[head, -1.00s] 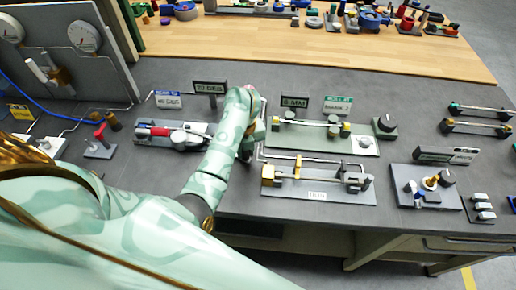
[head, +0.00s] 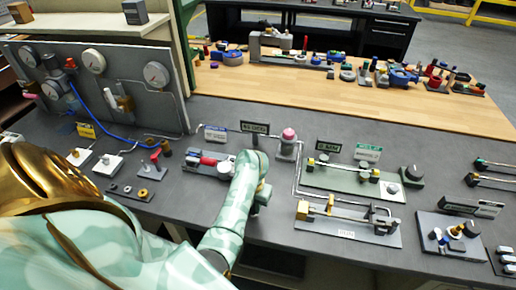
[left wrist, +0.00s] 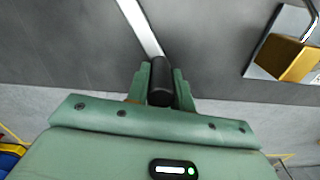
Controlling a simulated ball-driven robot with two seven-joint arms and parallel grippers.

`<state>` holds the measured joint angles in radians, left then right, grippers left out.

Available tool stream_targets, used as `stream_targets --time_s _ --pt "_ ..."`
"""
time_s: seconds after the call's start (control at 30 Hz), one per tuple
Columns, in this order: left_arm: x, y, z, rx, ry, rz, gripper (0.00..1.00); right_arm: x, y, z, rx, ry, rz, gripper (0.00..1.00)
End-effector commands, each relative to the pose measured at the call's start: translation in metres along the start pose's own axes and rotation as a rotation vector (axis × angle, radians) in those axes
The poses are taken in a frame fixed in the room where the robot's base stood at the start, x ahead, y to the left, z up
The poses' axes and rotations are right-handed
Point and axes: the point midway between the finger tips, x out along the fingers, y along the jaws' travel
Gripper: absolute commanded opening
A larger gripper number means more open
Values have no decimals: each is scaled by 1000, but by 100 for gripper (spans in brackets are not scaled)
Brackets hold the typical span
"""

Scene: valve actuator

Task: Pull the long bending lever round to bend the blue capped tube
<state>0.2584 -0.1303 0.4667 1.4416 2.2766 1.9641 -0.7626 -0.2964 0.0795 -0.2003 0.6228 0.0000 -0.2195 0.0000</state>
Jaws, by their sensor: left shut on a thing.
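A bending fixture (head: 205,168) with a red piece on a grey plate stands at the middle left of the bench in the head view. My left arm covers its right side. My left gripper (head: 259,200) is low over the bench's front part, right of and nearer than the fixture. In the left wrist view, the gripper (left wrist: 160,92) is shut on the black grip (left wrist: 160,70) at the end of a lever, whose pale bar (left wrist: 139,25) runs up from the grip. I cannot make out the blue capped tube. My right gripper is not in view.
A plate with a brass block (head: 303,209) stands close right of my left gripper. A pink-capped post (head: 288,142) stands behind it. A gauge panel (head: 120,85) rises at the back left. The bench's front edge is close to the gripper.

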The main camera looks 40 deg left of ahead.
Motion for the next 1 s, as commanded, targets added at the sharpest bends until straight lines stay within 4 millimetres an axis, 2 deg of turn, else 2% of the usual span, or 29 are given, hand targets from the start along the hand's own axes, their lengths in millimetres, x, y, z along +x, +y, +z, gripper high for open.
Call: stream_targets --time_s 0.47,0.5,0.57,0.87,1.0 --pt "-1 5 -1 -8 -3 5 0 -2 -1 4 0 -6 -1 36" --pt "-1 6 -1 -8 -3 5 29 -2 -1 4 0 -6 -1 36" --pt "-1 6 -1 -7 -3 5 45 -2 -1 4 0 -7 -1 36" --pt "-2 4 -1 -5 -2 3 45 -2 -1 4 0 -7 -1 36" --pt "-17 4 -1 -5 -4 3 45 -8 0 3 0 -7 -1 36"
